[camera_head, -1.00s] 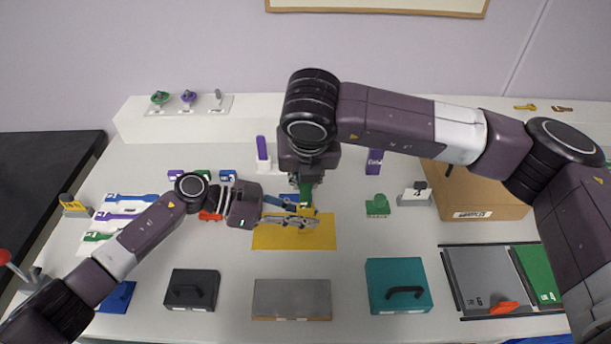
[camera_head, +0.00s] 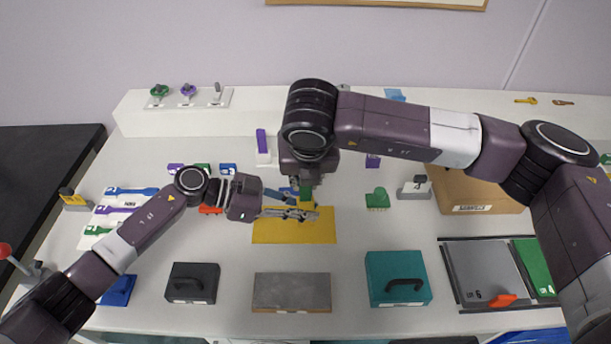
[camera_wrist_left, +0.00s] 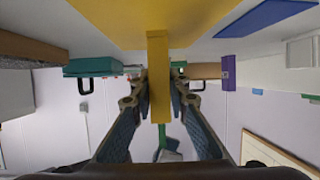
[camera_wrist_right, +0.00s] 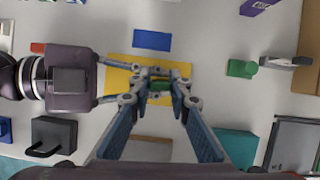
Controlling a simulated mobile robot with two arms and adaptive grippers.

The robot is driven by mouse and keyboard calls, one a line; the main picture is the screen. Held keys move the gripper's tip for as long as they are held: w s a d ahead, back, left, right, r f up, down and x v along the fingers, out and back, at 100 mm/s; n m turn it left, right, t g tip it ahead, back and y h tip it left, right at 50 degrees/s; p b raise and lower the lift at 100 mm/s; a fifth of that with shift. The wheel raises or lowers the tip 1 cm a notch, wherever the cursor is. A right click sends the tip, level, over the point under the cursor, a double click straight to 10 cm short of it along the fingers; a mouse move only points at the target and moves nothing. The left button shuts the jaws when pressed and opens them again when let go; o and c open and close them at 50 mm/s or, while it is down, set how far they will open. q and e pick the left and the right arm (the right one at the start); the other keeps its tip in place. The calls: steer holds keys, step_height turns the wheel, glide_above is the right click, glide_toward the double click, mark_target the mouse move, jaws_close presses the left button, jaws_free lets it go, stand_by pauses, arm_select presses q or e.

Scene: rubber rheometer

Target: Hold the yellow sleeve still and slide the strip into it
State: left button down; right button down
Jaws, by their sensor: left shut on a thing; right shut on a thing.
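The yellow sleeve (camera_wrist_left: 158,70) stands upright on the yellow mat (camera_head: 267,234). My left gripper (camera_head: 304,214) is shut on it from the side; its two fingers flank the sleeve in the left wrist view (camera_wrist_left: 158,92). The green strip (camera_head: 306,190) is held upright directly above the sleeve by my right gripper (camera_wrist_right: 160,88), which is shut on it and points down. In the left wrist view the strip (camera_wrist_left: 162,134) lines up with the sleeve's open end. The fingers hide the sleeve's mouth in the head view, so I cannot tell how deep the strip sits.
A grey slab (camera_head: 291,292), a black handled box (camera_head: 192,284) and a teal handled box (camera_head: 397,279) stand in front.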

mark_target(306, 188)
steer(key=shift+f, duration=1.4)
steer(key=c, duration=1.7)
jaws_free()
steer(key=shift+f, duration=0.1)
steer(key=v, duration=1.2)
steer(key=shift+w, duration=0.1)
arm_select(q)
steer(key=c, duration=1.8)
jaws_free()
